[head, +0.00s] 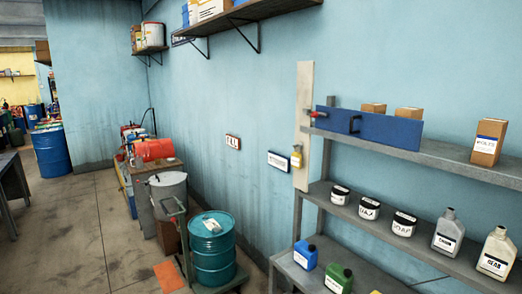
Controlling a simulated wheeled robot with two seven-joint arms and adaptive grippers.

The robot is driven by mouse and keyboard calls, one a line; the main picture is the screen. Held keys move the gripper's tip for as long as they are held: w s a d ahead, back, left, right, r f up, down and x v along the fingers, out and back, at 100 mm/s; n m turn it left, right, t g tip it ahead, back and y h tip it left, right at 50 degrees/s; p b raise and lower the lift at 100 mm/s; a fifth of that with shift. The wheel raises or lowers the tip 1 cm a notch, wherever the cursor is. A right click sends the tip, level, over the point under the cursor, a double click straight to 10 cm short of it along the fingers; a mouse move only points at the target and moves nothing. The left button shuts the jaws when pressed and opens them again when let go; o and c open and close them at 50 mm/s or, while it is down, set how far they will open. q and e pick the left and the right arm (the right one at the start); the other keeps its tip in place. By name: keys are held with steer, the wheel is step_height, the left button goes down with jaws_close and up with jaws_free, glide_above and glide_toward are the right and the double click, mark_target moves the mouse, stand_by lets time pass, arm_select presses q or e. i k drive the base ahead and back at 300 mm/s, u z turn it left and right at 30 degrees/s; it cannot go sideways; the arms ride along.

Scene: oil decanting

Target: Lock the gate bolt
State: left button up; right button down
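A blue gate panel (385,131) stands along the front edge of the top shelf at the right of the head view. A dark handle (354,124) is on its face. A small bolt with a red knob (318,114) sits at the panel's left end, beside an upright pale wooden post (304,90). I cannot tell whether the bolt reaches into the post. A yellow item (296,157) with a pale label hangs low on the post; it is too small to make out clearly. Neither of my grippers is in view.
Cardboard boxes (489,142) stand on and behind the top shelf's edge (430,158). Jars (369,208) and bottles (447,232) fill the lower shelf. A teal drum (212,262) stands left of the rack. The floor (75,235) at the left is mostly clear.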

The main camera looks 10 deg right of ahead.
mark_target(314, 114)
steer(key=z, duration=0.3)
steer(key=i, duration=1)
steer(key=u, duration=0.3)
